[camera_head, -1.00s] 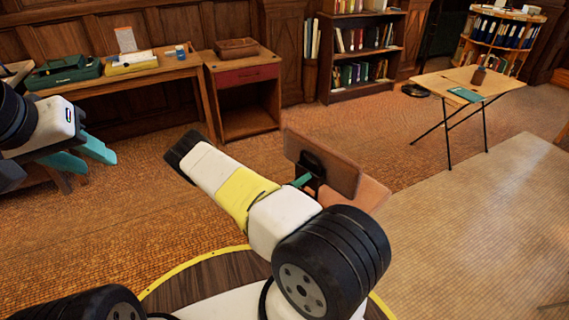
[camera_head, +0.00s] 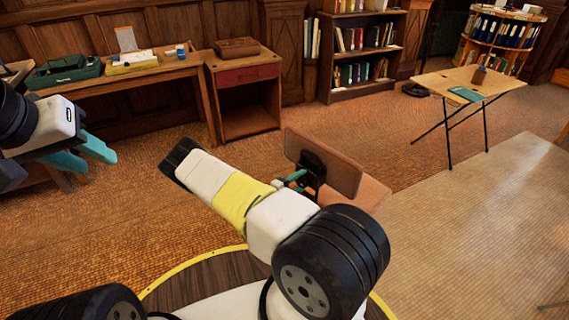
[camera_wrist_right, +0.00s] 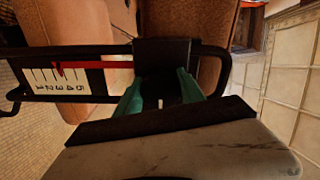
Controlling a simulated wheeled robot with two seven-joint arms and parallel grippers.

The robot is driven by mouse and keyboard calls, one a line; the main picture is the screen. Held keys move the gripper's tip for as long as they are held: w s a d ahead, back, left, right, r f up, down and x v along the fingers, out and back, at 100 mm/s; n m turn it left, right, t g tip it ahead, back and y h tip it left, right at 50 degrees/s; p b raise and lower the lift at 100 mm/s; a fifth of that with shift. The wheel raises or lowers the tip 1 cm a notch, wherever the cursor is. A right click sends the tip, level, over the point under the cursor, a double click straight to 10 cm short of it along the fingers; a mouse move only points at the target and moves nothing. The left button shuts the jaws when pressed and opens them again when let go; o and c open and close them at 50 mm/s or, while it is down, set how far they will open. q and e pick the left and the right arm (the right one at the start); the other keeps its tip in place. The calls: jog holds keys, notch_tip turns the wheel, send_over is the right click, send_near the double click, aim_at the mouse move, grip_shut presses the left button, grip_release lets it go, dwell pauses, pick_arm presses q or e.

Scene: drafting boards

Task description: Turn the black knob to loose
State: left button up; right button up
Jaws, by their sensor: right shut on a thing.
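The black knob (camera_wrist_right: 164,89) is between the teal fingers of my right gripper (camera_wrist_right: 161,92) in the wrist view, with much of it in shadow. A pale mark shows below it; I cannot tell a loose setting from it. My right gripper is shut on the knob. It also shows in the head view (camera_head: 297,178), beside a black bracket (camera_head: 313,167) behind the chair's brown backrest (camera_head: 335,165). A white scale plate (camera_wrist_right: 58,80) with numbers and a red pointer is left of the knob. My left gripper (camera_head: 84,156) is open and empty at the far left.
The chair's seat (camera_head: 362,195) is just beyond the backrest. A side table (camera_head: 165,69) and a small cabinet (camera_head: 243,70) stand along the wall. A folding table (camera_head: 460,82) stands at the right. The carpet between them is mostly clear.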

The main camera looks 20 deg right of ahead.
jog(key=n, duration=0.6)
jog(key=shift+s+f, duration=0.1)
jog(key=shift+f, duration=0.05)
jog(key=n, duration=0.6)
dwell(0.5)
jog(key=o, duration=1.4)
jog(key=shift+c, duration=0.2)
jog(key=shift+s, duration=0.1)
jog(key=v, duration=0.7)
jog(key=shift+a, duration=0.4)
jog(key=shift+s, duration=0.1)
